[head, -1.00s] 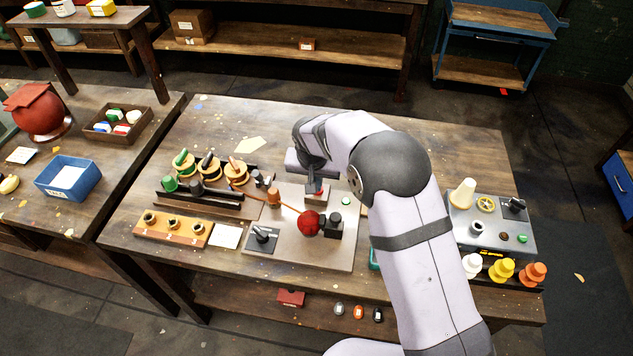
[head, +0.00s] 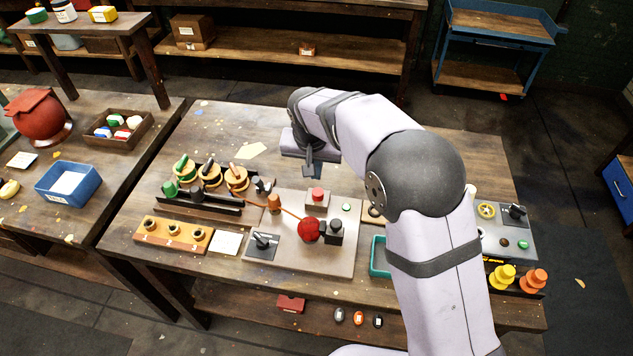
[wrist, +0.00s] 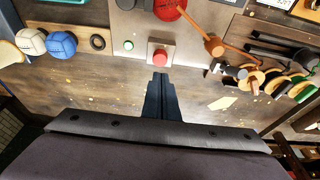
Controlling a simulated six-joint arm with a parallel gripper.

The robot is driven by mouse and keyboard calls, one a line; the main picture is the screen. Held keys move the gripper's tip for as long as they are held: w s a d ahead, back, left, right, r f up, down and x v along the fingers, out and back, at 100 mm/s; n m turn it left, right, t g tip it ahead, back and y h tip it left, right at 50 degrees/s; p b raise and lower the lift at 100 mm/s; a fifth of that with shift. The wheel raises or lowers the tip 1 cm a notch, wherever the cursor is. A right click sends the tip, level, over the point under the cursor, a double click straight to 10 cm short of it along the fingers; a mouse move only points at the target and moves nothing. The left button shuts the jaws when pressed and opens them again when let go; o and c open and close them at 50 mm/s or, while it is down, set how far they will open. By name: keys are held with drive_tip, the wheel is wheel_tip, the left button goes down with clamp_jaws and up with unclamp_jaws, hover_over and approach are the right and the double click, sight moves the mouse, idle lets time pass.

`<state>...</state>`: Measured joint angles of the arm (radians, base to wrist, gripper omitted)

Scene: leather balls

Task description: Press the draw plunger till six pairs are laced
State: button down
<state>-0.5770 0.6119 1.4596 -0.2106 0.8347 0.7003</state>
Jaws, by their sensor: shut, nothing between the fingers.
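The red-topped plunger (head: 317,195) stands on a small grey block on the metal plate (head: 290,262); its red cap also shows in the wrist view (wrist: 159,57). My gripper (head: 311,172) is shut and empty, behind the plunger and apart from it. Its dark fingertips (wrist: 160,79) point toward the cap in the wrist view. The red leather ball (head: 308,230) sits beside a black clamp block (head: 332,231) on the plate. An orange thread runs from it to a copper-coloured post (head: 274,203). Laced pairs on the ball are too small to count.
Spools of thread (head: 236,178) stand in a dark rack at left. A lever switch (head: 263,241) is on the plate's front left. A teal tray (head: 378,257) lies right of the plate, partly behind my arm. White and blue balls (wrist: 62,44) show in the wrist view.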

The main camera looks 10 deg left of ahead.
drive_tip(key=shift+b+v, duration=0.5)
drive_tip(key=shift+v, duration=1.75)
drive_tip(key=shift+d, duration=0.1)
drive_tip(key=s+d+f+g, duration=0.1)
drive_tip(key=s+d+f, duration=0.1)
drive_tip(key=s+d, duration=0.7)
drive_tip(key=s+d+f+g, duration=0.1)
drive_tip(key=s+d+f, duration=0.3)
drive_tip(key=d, duration=0.9)
drive_tip(key=s+d+f+g, duration=0.1)
drive_tip(key=s+d, duration=0.3)
drive_tip(key=s, duration=0.7)
drive_tip(key=shift+f, duration=0.6)
drive_tip(key=shift+s, duration=0.1)
